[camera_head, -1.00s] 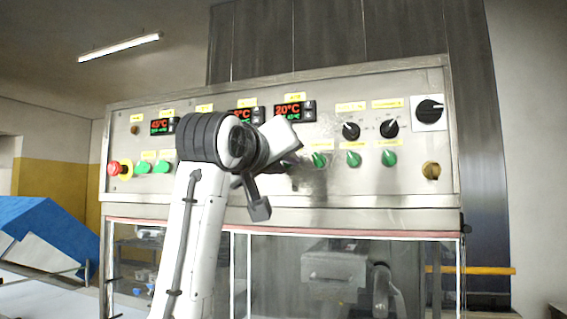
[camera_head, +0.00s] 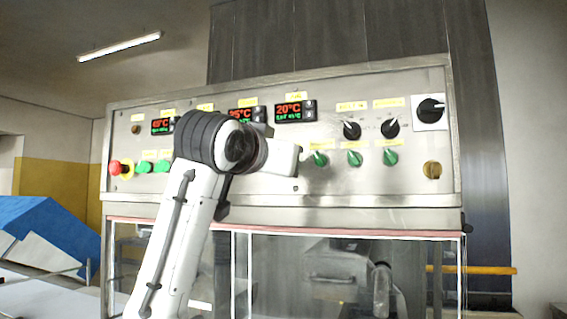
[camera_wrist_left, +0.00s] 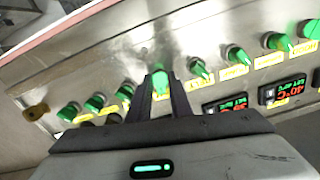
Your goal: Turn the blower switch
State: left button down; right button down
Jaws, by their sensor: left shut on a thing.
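A row of green switch knobs runs along the steel control panel (camera_head: 400,205). In the left wrist view my left gripper (camera_wrist_left: 160,92) has its two dark fingers on either side of one green knob (camera_wrist_left: 160,78) and is shut on it. This knob is just left of the three green knobs (camera_head: 318,159) visible at the right in the head view, where my arm hides it. Its label is mostly covered, so I cannot read whether it says blower. My right gripper is in neither view.
Neighbouring green knobs (camera_wrist_left: 125,92) stand close on both sides of the fingers. Red and green temperature displays (camera_head: 289,112) and black rotary knobs (camera_head: 351,131) sit above the row. A red emergency button (camera_head: 115,167) is at the far left, a brass knob (camera_head: 432,170) at the right.

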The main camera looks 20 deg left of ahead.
pick_arm(q)
jog(key=shift+m, duration=1.7)
jog(key=c, duration=1.8)
grip_release()
jog(key=shift+c, duration=0.2)
jog(key=shift+s, duration=0.15)
jog(key=s+b, duration=0.3)
jog(key=s, duration=0.7)
jog(key=shift+a, duration=0.25)
